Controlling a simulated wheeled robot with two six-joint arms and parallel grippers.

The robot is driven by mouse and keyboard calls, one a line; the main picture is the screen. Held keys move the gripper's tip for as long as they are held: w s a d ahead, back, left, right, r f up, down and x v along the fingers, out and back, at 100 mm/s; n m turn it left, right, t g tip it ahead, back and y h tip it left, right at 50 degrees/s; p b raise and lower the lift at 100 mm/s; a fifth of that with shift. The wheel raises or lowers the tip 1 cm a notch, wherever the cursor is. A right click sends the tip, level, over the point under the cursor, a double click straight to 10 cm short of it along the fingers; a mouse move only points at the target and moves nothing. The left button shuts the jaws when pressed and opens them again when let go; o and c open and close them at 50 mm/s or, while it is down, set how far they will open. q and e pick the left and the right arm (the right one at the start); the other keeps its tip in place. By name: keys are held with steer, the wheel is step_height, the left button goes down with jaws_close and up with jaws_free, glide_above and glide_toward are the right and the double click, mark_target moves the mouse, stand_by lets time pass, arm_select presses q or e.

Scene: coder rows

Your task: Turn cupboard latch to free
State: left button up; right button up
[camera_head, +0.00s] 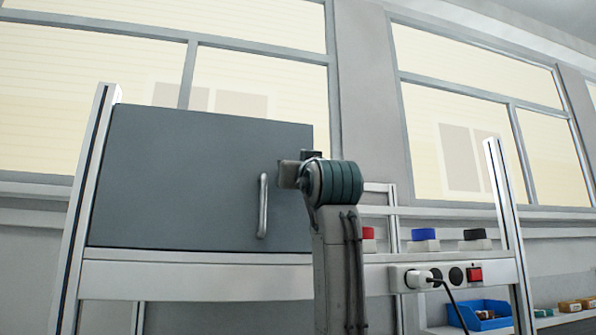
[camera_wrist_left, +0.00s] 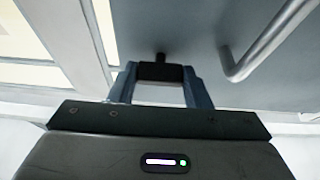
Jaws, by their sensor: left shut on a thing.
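The grey cupboard door (camera_head: 190,180) is closed flat in its frame, with a pale vertical bar handle (camera_head: 263,206) near its right side. The handle also shows at the right of the left wrist view (camera_wrist_left: 262,45). The small dark latch (camera_head: 312,154) is at the door's right edge, mostly hidden behind my arm in the head view. My left gripper (camera_wrist_left: 160,78) is shut on the latch, its two fingers on either side of the dark piece (camera_wrist_left: 161,71). The latch's exact angle is hard to tell. My right gripper is not in view.
Right of the cupboard, a shelf holds red (camera_head: 368,233), blue (camera_head: 424,234) and black (camera_head: 475,234) topped blocks. Below are a power strip with a plugged-in white plug (camera_head: 418,279) and a blue bin (camera_head: 481,315). A metal upright (camera_head: 507,215) stands farther right.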

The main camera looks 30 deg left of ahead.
arm_select(q)
steer(key=shift+n, duration=0.3)
steer(key=shift+w+d+r+n+g+p, duration=0.1)
steer(key=shift+n+g+p, duration=1.4)
steer(key=shift+n, duration=2.05)
steer(key=shift+w+d+r+n+g+p, duration=0.15)
steer(key=shift+n+g+p, duration=1.4)
steer(key=shift+n, duration=1.95)
steer(key=shift+s+r+n+g+p, duration=0.1)
steer(key=shift+n+g+p, duration=1.4)
steer(key=shift+n, duration=2.05)
steer(key=o, duration=1)
